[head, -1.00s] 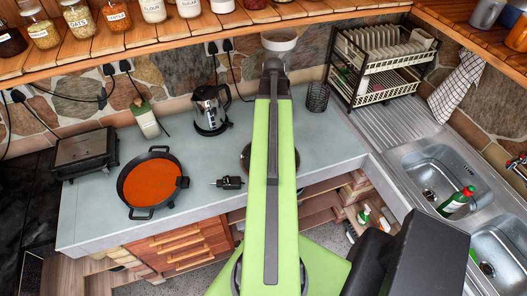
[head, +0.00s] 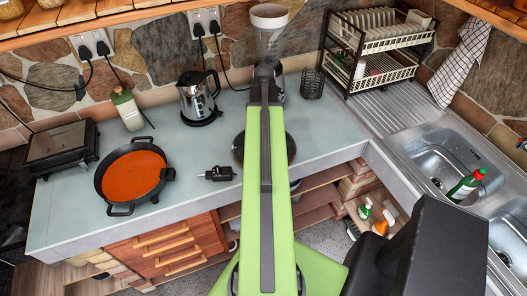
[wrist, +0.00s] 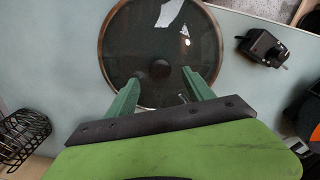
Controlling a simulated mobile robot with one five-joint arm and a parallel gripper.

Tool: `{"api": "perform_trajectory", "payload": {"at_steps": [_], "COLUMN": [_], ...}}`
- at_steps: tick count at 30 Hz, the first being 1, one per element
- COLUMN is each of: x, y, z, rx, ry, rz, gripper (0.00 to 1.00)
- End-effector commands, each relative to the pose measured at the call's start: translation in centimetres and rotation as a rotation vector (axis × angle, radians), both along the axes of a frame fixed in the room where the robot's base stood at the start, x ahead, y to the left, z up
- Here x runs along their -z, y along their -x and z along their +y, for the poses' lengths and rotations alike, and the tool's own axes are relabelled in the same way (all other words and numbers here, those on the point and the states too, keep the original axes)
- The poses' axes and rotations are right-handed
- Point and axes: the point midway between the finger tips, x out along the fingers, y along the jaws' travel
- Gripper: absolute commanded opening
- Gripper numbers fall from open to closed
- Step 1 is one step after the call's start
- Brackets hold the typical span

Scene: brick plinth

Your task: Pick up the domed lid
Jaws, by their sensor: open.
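The domed lid (wrist: 135,40) is a round dark glass disc with a brown rim and a dark central knob (wrist: 160,69). It lies on the pale worktop. In the head view my green arm covers the middle of the lid (head: 238,148), and only its sides show. My gripper (wrist: 160,77) is open, with its two green fingers spread over the near part of the lid. The knob appears between the fingertips in the wrist view, with nothing held. How high the fingertips are above the lid I cannot tell.
A black plug-like device (head: 217,174) lies left of the lid. Further left is a pan of orange contents (head: 132,177). A kettle (head: 198,97) stands behind, and a black wire basket (head: 312,83) stands behind right. The sink (head: 440,162) is at the right.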

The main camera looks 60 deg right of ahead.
Motion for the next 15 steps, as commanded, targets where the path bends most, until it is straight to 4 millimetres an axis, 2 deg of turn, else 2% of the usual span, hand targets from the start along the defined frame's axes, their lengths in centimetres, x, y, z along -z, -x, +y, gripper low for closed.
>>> {"api": "perform_trajectory", "payload": {"at_steps": [9,12,15], "x": [4.9,5.4,5.1], "y": [0.1,0.1,0.1], "z": [0.1,0.2,0.2], "rx": [-0.001,-0.001,-0.001], "ry": [0.000,0.000,0.000], "rz": [0.000,0.000,0.000], "gripper": [0.61,0.61,0.61]}}
